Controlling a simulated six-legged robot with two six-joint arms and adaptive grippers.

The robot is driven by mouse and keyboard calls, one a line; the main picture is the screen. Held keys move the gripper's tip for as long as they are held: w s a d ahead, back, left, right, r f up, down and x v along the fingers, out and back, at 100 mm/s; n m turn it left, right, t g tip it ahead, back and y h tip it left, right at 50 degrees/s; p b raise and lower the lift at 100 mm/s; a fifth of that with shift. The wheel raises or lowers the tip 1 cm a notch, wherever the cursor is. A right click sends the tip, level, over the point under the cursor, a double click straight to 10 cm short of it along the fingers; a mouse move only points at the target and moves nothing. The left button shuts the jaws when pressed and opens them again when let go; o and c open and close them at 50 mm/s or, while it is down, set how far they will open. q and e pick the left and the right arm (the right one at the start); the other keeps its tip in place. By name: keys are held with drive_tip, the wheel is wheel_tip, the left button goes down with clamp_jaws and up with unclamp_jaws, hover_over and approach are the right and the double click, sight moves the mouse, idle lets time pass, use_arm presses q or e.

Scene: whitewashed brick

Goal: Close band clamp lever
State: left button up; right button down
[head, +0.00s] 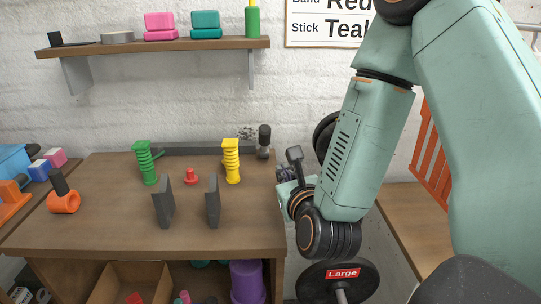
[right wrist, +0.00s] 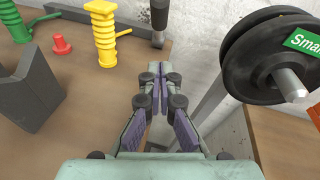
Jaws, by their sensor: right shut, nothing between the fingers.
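A dark upright handle (head: 264,138) stands at the right end of a long dark grey bar (head: 205,150) along the back of the wooden table. It looks like the clamp lever, though the band itself is hard to make out. Its lower part shows at the top of the right wrist view (right wrist: 160,14). My right gripper (head: 284,173) is at the table's right edge, in front of and to the right of the handle, apart from it. In the right wrist view its purple-padded fingers (right wrist: 156,76) are shut and empty. My left gripper is not in view.
Green (head: 146,162) and yellow (head: 231,160) ribbed posts, a red knob (head: 191,177) and two dark upright plates (head: 163,202) (head: 212,201) stand on the table. Black weight plates (right wrist: 275,55) are at the right. The table's front right is clear.

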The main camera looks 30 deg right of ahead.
approach(268, 141)
drive_tip(key=w+f, duration=0.1)
drive_tip(key=w+d+f, duration=0.1)
drive_tip(key=f, duration=0.1)
drive_tip(key=shift+w+d, duration=0.15)
drive_tip(key=shift+w, duration=0.2)
drive_tip(key=shift+w+d+r, duration=0.2)
drive_tip(key=shift+w+r, duration=0.45)
drive_tip(key=shift+w, duration=0.2)
drive_tip(key=shift+w+d+r, duration=0.1)
drive_tip(key=shift+w+r, duration=0.2)
drive_tip(key=shift+w, duration=0.2)
drive_tip(key=shift+d+r+p, duration=0.1)
drive_tip(key=shift+p, duration=0.2)
